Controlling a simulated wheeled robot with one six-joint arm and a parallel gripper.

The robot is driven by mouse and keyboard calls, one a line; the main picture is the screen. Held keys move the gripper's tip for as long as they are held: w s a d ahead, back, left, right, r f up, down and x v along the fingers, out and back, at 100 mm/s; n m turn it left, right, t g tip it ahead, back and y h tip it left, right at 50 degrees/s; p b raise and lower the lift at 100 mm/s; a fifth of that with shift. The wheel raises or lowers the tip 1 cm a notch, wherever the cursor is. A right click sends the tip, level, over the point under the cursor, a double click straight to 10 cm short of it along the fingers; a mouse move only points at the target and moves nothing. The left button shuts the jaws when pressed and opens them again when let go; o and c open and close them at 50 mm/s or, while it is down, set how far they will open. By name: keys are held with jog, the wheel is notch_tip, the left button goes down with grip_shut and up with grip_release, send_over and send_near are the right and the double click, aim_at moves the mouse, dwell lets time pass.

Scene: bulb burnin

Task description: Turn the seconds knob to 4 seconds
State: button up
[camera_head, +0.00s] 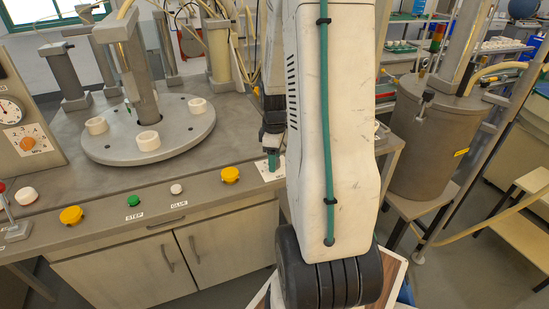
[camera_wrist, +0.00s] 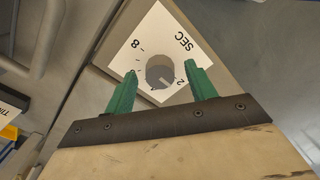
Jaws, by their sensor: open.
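The seconds knob (camera_wrist: 160,72) is a round grey dial on a white plate (camera_wrist: 148,38) marked SEC, with 8 and 2 readable. A light pointer mark on the knob faces the lower right, near the 2. My gripper (camera_wrist: 160,68) is open, its green fingers on either side of the knob with a visible gap to each. I cannot tell how deep the fingertips reach along it. In the camera_head view my gripper (camera_head: 273,160) points down at the white plate (camera_head: 268,174) on the bench front; the knob is hidden there.
A round turntable (camera_head: 110,150) with white rings stands behind. My arm covers the area right of the plate.

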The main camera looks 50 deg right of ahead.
jog(key=shift+f, duration=0.1)
jog(key=c, duration=1)
jog(key=shift+m, duration=0.3)
jog(key=m, duration=1.1)
jog(key=o, duration=1)
